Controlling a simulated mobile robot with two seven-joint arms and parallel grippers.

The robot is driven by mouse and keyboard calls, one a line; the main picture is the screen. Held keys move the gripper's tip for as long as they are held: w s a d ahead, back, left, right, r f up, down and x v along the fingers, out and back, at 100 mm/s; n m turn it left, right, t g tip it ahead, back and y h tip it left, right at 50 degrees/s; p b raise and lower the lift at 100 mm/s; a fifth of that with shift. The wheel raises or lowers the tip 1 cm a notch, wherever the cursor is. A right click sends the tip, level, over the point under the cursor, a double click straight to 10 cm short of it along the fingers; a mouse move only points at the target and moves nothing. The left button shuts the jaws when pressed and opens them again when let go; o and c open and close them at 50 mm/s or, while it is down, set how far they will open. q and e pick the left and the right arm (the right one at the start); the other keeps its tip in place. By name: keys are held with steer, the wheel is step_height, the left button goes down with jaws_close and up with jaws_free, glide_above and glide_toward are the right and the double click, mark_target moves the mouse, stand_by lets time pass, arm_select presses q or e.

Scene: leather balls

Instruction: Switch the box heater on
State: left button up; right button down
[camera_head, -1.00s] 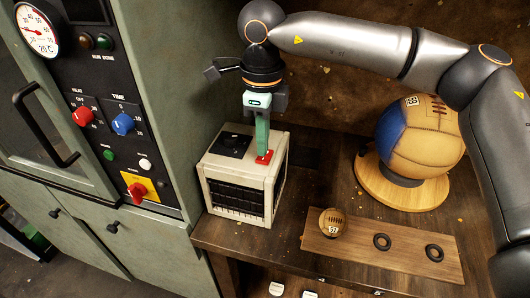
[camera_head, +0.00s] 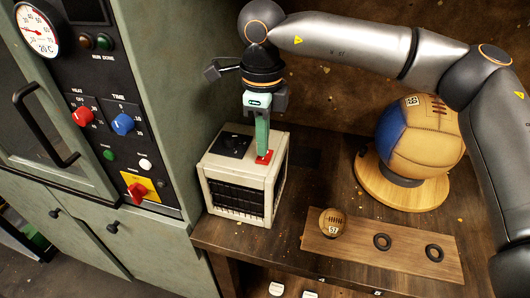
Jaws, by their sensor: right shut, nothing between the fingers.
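The box heater (camera_head: 237,182) is a cream cube with a dark grille on its front, standing on the wooden bench against the green cabinet. Its top has a dark panel (camera_head: 232,145) on the left and a red switch (camera_head: 265,157) near the right edge. My right gripper (camera_head: 262,152) points down at the red switch, its shut fingertips at or just above it. The fingers hide part of the switch, so I cannot tell whether it is pressed. My left gripper is not in view.
The green oven cabinet (camera_head: 180,100) with dials and knobs stands close on the left. A large leather ball (camera_head: 425,140) rests on a round wooden stand at the right. A small ball (camera_head: 333,222) sits on a wooden board (camera_head: 405,258) with two black rings.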

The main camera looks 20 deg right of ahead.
mark_target(263, 159)
steer(key=shift+f+b, duration=0.7)
steer(key=shift+f, duration=0.25)
stand_by(0.6)
steer(key=shift+r+p, duration=2.45)
steer(key=shift+r, duration=1.15)
steer(key=shift+f, duration=0.1)
